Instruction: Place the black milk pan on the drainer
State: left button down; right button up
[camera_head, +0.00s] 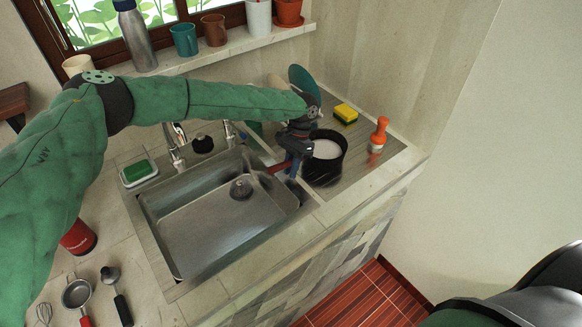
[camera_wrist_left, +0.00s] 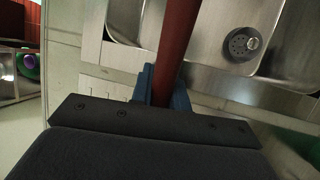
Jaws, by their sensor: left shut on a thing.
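The black milk pan (camera_head: 325,172), white inside, is upright at the ribbed drainer (camera_head: 362,160) right of the sink in the head view. Whether its base touches the drainer I cannot tell. My left gripper (camera_head: 293,166) is at the pan's left side, with its blue fingers shut on a red-brown handle (camera_head: 277,167) that looks like the pan's. In the left wrist view the handle (camera_wrist_left: 177,40) runs between the blue fingers (camera_wrist_left: 161,88); the pan's body is not visible there. My right gripper is out of view.
The steel sink (camera_head: 215,220) lies left of the pan. A teal disc-shaped thing (camera_head: 303,80) is behind my gripper. A faucet (camera_head: 174,145) rises behind the sink.

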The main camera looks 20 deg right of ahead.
pick_arm(q)
jog(key=c, duration=1.4)
grip_release()
jog(key=shift+o, duration=0.2)
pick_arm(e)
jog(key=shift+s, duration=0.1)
